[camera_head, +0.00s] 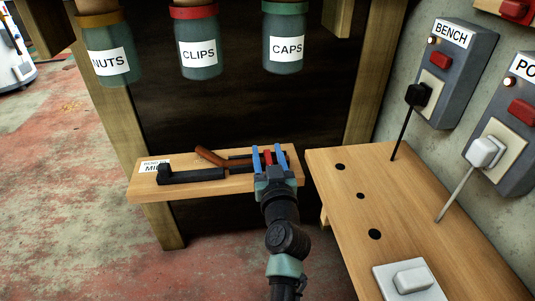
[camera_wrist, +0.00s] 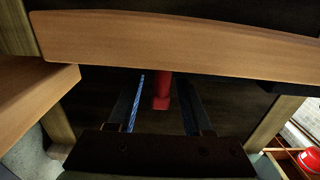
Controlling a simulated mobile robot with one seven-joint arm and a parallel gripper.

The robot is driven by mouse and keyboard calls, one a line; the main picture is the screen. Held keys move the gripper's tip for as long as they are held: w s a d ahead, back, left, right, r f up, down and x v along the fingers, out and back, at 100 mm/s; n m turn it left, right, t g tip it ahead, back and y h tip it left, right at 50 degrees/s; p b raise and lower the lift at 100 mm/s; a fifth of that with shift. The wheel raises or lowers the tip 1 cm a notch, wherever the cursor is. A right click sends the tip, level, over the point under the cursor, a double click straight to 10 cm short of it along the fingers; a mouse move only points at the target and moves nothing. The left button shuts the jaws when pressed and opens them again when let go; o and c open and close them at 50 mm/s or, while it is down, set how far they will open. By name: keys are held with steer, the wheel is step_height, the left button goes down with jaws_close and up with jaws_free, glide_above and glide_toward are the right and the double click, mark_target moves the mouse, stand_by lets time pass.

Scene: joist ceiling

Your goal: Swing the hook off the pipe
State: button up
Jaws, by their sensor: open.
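A wooden shelf (camera_head: 218,190) carries a black bar (camera_head: 200,175) with a black block at its left end. I cannot tell for certain which piece is the hook and which the pipe. A red piece (camera_head: 268,158) stands at the right part of the shelf, between the blue fingers of my gripper (camera_head: 268,152). In the wrist view the red piece (camera_wrist: 161,98) shows below the shelf edge, between my open fingers, with gaps on both sides. My gripper hides part of the bar's right end.
A wooden bench top (camera_head: 350,215) with dark holes is close on the right. Jars labelled NUTS (camera_head: 110,62), CLIPS (camera_head: 198,53) and CAPS (camera_head: 285,48) hang above the shelf. Switch boxes (camera_head: 455,75) are on the right wall.

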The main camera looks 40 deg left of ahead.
steer(key=shift+c, duration=0.2)
jaws_close()
